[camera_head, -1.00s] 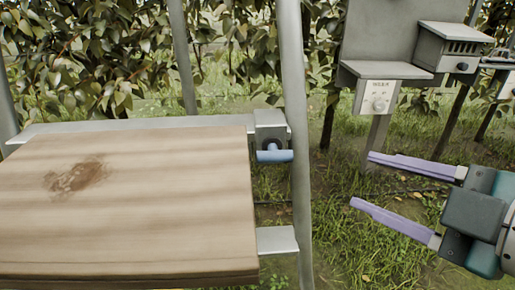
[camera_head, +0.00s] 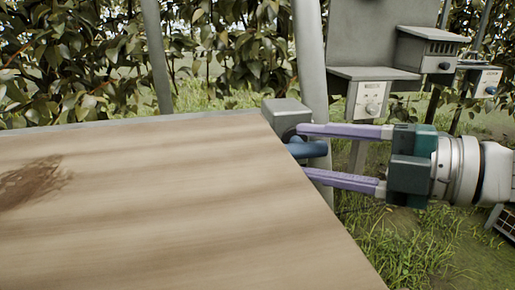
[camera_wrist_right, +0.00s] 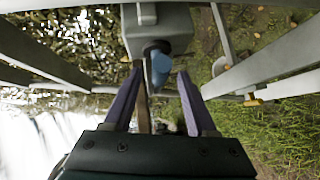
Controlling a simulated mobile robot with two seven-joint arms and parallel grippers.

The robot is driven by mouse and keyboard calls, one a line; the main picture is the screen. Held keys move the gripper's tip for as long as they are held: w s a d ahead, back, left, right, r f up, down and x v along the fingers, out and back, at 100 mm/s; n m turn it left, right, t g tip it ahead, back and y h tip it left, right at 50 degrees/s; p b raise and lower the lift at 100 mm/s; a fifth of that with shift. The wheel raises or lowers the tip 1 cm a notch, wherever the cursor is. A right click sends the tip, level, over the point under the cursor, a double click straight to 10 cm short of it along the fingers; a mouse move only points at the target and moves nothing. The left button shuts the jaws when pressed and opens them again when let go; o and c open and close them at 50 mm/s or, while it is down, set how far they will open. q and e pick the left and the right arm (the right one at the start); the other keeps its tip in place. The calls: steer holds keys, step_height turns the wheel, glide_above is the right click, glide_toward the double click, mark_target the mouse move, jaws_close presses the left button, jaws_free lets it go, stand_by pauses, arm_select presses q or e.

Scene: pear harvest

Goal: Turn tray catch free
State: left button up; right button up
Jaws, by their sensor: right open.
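The tray catch is a grey block (camera_head: 287,113) with a blue handle (camera_head: 309,149), at the far right corner of the wooden tray (camera_head: 190,200) in the head view. My right gripper (camera_head: 302,151) comes in from the right with its two purple fingers spread. The fingertips reach the blue handle, one above and one below it in the picture. In the right wrist view, the blue handle (camera_wrist_right: 160,68) shows between and just beyond the open fingers, below the grey block (camera_wrist_right: 158,30). Contact cannot be told. My left gripper is out of view.
A metal post (camera_head: 312,70) stands right behind the catch. A grey stand with a dial box (camera_head: 370,98) and a vented box (camera_head: 430,50) is at the back right. Grass lies open below, and leafy trees line the back.

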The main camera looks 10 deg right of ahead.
steer(key=shift+x, duration=1.3)
jaws_close()
